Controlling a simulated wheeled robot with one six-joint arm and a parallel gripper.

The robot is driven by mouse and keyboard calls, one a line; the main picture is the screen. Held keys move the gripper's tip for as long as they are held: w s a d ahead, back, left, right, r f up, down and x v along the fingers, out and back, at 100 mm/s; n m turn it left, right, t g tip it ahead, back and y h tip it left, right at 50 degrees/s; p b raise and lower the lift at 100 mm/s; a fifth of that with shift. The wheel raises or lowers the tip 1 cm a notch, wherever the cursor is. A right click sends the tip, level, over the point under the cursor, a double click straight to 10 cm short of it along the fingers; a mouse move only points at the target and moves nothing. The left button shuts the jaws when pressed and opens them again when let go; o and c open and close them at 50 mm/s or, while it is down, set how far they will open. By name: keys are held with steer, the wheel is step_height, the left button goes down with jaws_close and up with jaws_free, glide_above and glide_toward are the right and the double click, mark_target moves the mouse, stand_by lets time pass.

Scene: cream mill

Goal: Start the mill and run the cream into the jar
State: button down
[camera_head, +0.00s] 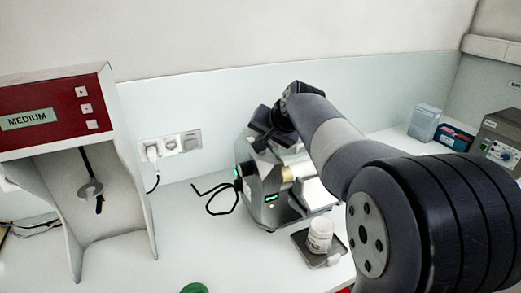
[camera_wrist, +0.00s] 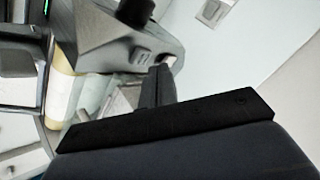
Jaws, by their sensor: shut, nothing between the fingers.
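The mill (camera_head: 262,185) is a grey machine on the worktop, with a yellowish roller end and small green lights on its front. In the wrist view its grey housing (camera_wrist: 100,38) fills the upper left, with a pale yellow roller (camera_wrist: 62,85) below. A white jar (camera_head: 320,235) stands upright on a small grey tray (camera_head: 303,248) in front of the mill. My gripper (camera_wrist: 158,84) is shut and empty, close to the mill housing; whether it touches cannot be told. My arm hides part of the mill's top and back.
A red-fronted stand marked MEDIUM (camera_head: 52,112) holds a stirrer (camera_head: 90,188) at left. A wall socket with a plug (camera_head: 170,146) is behind. Boxes (camera_head: 425,122) and a grey device (camera_head: 498,142) stand at right. A green item (camera_head: 194,288) lies at the front edge.

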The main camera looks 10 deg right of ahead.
steer(key=shift+f+b, duration=0.35)
steer(key=shift+f, duration=0.1)
steer(key=shift+f, duration=0.4)
stand_by(0.7)
steer(key=shift+r, duration=0.15)
steer(key=shift+r+p, duration=0.45)
steer(key=shift+r, duration=0.2)
steer(key=shift+r, duration=0.1)
step_height(320, 180, up, 5)
steer(key=p, duration=0.4)
stand_by(0.6)
